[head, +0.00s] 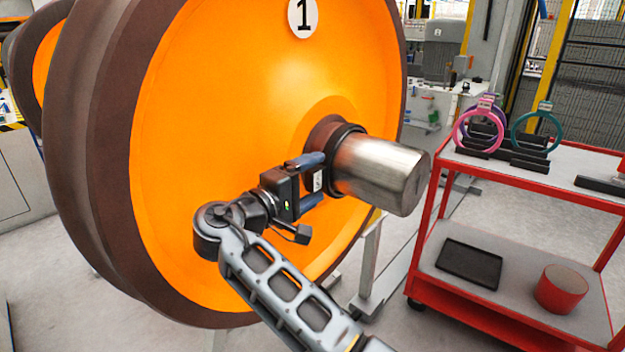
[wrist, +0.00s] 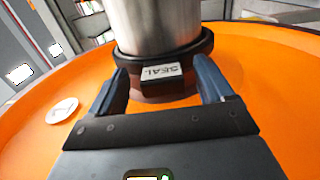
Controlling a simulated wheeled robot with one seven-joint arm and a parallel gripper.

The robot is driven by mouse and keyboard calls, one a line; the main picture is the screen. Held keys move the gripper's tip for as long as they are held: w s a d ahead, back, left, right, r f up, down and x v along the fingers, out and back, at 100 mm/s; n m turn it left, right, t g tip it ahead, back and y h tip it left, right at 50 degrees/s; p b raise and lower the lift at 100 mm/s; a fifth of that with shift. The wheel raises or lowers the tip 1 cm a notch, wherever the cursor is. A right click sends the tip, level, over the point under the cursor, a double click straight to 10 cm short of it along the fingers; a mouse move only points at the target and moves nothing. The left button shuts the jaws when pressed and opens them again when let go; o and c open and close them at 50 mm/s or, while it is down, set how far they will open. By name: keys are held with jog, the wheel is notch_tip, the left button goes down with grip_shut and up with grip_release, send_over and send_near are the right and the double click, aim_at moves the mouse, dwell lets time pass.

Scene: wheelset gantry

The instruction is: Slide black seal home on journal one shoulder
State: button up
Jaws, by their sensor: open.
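The black seal (head: 349,132) is a ring around the bare steel journal (head: 385,172) at its inner end, beside the brown shoulder (head: 321,140) of the orange wheel (head: 220,110) marked 1. In the wrist view the seal (wrist: 200,47) circles the journal (wrist: 155,22), with its labelled block facing my gripper. The brown shoulder (wrist: 160,91) shows just behind it; I cannot tell whether a thin gap is left. My gripper (head: 318,178) is open. Its blue fingers stand either side of the seal's block, and I cannot tell whether they touch it. The seal's far side is hidden.
A red cart (head: 432,235) stands to the right. Pink and teal rings (head: 537,117) stand in black holders on its top shelf; a black tray (head: 469,263) and red cylinder (head: 561,289) are below. Space beyond the journal's free end is open up to the cart.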

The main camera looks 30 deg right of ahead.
jog(key=v, duration=0.7)
jog(key=shift+a+b, duration=0.2)
jog(key=shift+b, duration=0.1)
